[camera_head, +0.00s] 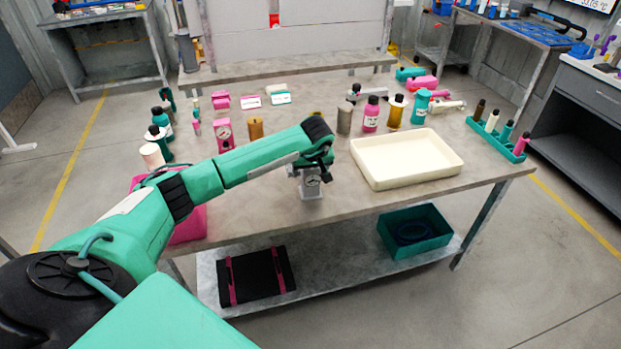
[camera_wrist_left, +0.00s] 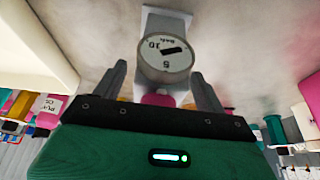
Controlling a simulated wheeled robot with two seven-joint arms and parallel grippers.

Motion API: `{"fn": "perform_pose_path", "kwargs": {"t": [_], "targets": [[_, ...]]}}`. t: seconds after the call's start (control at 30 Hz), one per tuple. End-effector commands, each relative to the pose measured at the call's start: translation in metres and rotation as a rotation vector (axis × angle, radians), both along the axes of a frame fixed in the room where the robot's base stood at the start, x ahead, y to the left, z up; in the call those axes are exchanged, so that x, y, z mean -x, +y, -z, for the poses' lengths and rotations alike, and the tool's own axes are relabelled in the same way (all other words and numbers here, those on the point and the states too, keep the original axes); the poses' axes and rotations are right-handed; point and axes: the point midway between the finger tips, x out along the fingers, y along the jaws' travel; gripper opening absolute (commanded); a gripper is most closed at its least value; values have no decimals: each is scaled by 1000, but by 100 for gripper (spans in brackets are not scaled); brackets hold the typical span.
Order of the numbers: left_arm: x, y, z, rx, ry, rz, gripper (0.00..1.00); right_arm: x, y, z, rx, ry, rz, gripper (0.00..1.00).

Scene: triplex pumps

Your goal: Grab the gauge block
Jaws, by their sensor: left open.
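A grey gauge block (camera_head: 311,184) with a round white dial stands upright near the front middle of the table (camera_head: 400,212). My left gripper (camera_head: 325,168) is right above and beside it, partly covering its top. In the left wrist view the gauge block's dial (camera_wrist_left: 166,58) faces the camera, between the two fingers of my left gripper (camera_wrist_left: 158,74). The fingers are apart, with a visible gap on each side of the block. I cannot tell how deep the block sits between them. A second, pink gauge block (camera_head: 224,136) stands farther left. My right gripper is not in view.
A cream tray (camera_head: 407,178) lies just right of the grey block. Several bottles, including a pink one (camera_head: 371,115), stand behind it. A pink bin (camera_head: 188,226) is at the left edge, partly behind my arm. A green rack (camera_head: 503,145) holds tubes at the right.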

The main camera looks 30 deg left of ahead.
Motion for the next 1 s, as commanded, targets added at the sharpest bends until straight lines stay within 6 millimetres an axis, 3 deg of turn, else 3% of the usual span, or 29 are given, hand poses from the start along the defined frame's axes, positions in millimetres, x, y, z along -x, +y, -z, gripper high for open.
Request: {"fn": "perform_pose_path", "kwargs": {"t": [0.2, 0.53, 0.83, 1.0], "targets": [[0, 0, 1, 1, -1, 0, 73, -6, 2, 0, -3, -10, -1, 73], [-1, 0, -1, 1, -2, 0, 10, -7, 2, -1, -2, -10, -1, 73], [-1, 0, -3, 1, -4, -1, 10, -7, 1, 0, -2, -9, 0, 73], [-2, 0, -16, 2, -6, 0, 10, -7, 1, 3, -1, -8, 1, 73]]}}
